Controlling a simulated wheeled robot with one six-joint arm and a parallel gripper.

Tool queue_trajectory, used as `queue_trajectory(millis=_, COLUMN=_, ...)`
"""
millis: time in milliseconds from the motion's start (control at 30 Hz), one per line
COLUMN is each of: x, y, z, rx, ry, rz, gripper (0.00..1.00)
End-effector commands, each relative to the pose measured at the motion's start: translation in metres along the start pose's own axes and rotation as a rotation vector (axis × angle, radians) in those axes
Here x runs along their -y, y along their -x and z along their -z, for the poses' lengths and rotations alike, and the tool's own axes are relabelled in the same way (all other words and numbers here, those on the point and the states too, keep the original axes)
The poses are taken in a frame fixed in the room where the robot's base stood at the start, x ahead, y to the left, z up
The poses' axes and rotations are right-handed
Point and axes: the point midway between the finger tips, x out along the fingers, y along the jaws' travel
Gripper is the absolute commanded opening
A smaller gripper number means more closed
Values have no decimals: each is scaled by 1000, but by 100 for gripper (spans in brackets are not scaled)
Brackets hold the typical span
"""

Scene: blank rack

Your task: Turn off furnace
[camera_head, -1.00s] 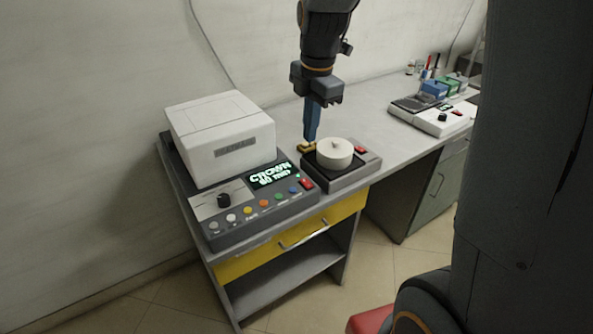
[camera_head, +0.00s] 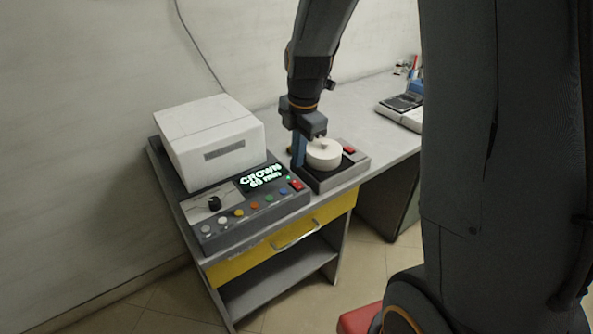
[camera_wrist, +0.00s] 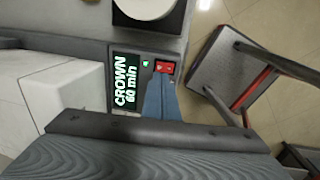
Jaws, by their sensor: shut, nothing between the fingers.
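The furnace (camera_head: 210,145) is a white box on a dark base, at the left of the bench in the head view. Its front panel has a lit display (camera_head: 264,178) reading "CROWN 60 min", a black knob (camera_head: 214,203), several coloured buttons and a red switch (camera_head: 297,185) at the right end. My gripper (camera_head: 299,163) is shut and empty, pointing down just behind the switch. In the wrist view, its blue fingers (camera_wrist: 160,85) reach toward the red switch (camera_wrist: 165,67), which shows just past their tips. I cannot tell whether they touch it.
A dark device with a white round top (camera_head: 323,153) and its own red switch (camera_head: 349,150) stands close to the right of my gripper. A yellow drawer (camera_head: 265,245) is below the panel. The bench behind is mostly clear. A stool (camera_wrist: 235,75) stands on the floor.

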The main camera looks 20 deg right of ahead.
Motion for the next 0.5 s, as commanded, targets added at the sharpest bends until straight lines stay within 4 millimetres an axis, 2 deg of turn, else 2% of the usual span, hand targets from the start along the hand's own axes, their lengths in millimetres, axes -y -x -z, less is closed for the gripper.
queue_trajectory(millis=200, x=1, y=-36, z=0, rx=-1, ry=2, rz=4, gripper=0)
queue_trajectory(millis=500, x=0, y=-62, z=0, rx=0, ry=1, rz=0, gripper=0)
